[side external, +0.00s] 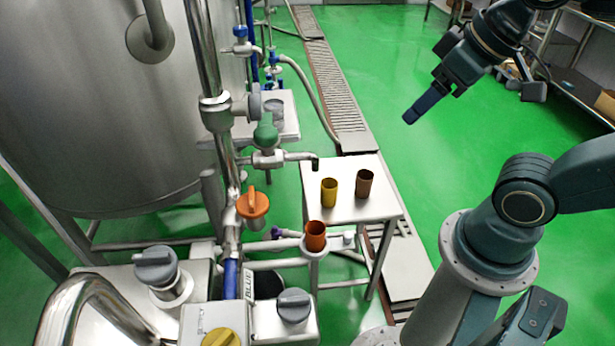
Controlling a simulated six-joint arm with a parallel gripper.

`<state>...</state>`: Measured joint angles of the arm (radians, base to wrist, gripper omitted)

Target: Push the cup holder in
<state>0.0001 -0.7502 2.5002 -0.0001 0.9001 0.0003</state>
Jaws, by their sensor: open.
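An orange-red cup (315,232) stands upright in the grey round cup holder (314,254), beside the pipework and in front of the small table. The lower part of the cup is hidden inside the holder. My gripper (409,118) is in the air at the upper right, its dark blue fingers pointing down and left. It is open and empty, well apart from the holder and the cup.
A small steel table (378,206) bears a yellow cup (329,192) and a brown cup (365,183); a spout (305,156) is at its back edge. Valves with orange (252,204) and green (266,134) handles stand left of it. Green floor is open behind.

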